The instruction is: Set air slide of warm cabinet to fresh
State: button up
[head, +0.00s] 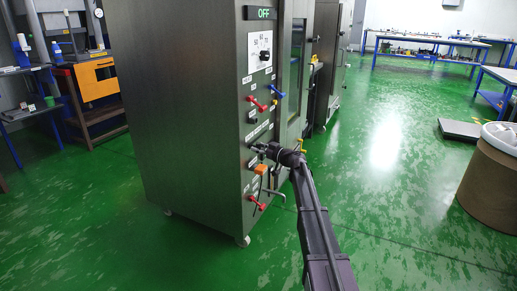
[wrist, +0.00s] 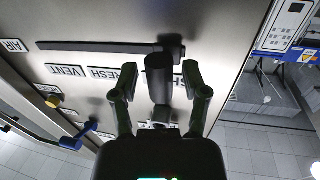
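The warm cabinet (head: 185,110) is a tall dark steel box with a control panel on its right-hand face. In the wrist view, the air slide (wrist: 100,47) is a long dark bar beside an AIR label (wrist: 14,46). Its dark round knob (wrist: 158,78) sticks out near the bar's right end. My gripper (wrist: 158,82) is open with a finger on each side of the knob, gaps showing. In the head view my gripper (head: 262,150) is at the panel and hides the slide.
Red handles (head: 257,104), a blue handle (head: 275,91), a dial (head: 265,55) and an OFF display (head: 263,13) share the panel. A blue lever (wrist: 78,136) and a yellow knob (wrist: 52,101) sit near my gripper. A brown drum (head: 490,180) stands right; green floor between is clear.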

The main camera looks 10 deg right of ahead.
grip_shut()
jog(key=w+d, duration=0.1)
jog(key=w, duration=0.1)
jog(key=w+d, duration=0.3)
jog(key=w, duration=0.1)
jog(key=shift+w+d, duration=0.3)
jog(key=shift+w, duration=0.05)
jog(key=shift+o, duration=1.7)
grip_release()
jog(key=shift+s, duration=0.1)
jog(key=shift+d, duration=0.1)
jog(key=v, duration=1.2)
